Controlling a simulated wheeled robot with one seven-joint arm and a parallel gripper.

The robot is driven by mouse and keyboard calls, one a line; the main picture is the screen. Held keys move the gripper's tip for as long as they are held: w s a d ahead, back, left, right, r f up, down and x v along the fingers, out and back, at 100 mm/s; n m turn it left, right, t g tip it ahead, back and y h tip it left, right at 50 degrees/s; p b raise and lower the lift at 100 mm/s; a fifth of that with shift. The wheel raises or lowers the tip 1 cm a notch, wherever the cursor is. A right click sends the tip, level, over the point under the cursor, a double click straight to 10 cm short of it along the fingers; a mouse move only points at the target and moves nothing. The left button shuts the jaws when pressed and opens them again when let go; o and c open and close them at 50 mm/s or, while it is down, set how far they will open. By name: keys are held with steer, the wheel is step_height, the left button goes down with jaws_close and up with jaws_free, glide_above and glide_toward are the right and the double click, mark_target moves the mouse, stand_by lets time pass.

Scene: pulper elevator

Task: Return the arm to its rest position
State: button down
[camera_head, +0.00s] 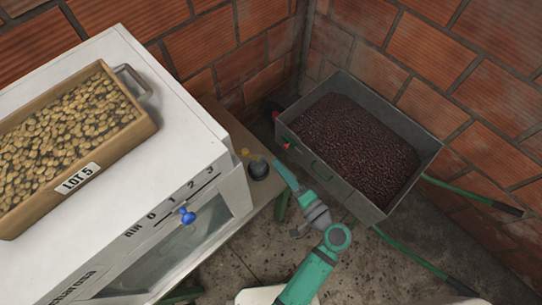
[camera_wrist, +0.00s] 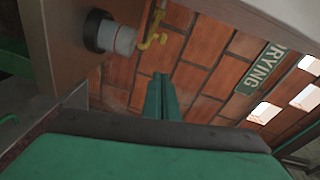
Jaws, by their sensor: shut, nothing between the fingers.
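My green arm reaches up from the bottom of the head view, and my gripper (camera_head: 280,166) points up and left between the white machine and the metal cart. In the wrist view my gripper (camera_wrist: 160,80) has its green fingers together with nothing between them. What looks like the same fitting (camera_wrist: 110,36) and yellow valve (camera_wrist: 155,28) show at the upper left of the wrist view. The gripper appears apart from them.
A white machine (camera_head: 150,75) carries a wooden LOT 5 tray (camera_head: 140,140) of beans and has a blue lever (camera_head: 186,216). A metal cart (camera_head: 422,152) of dark cherries stands right of my arm. Brick walls close the corner.

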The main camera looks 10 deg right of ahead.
steer(key=shift+a+v, duration=0.2)
steer(key=shift+v, duration=1.6)
steer(key=shift+s, duration=0.15)
steer(key=s+a+f+g+h, duration=0.3)
steer(key=s+a+f+h, duration=0.2)
steer(key=s+f+h, duration=0.45)
steer(key=s+a+r+n+t+y, duration=0.1)
steer(key=s+a+r+n+t, duration=0.2)
steer(key=s+r+n, duration=0.7)
steer(key=shift+a+r, duration=0.2)
steer(key=shift+r, duration=0.75)
steer(key=shift+s, duration=0.1)
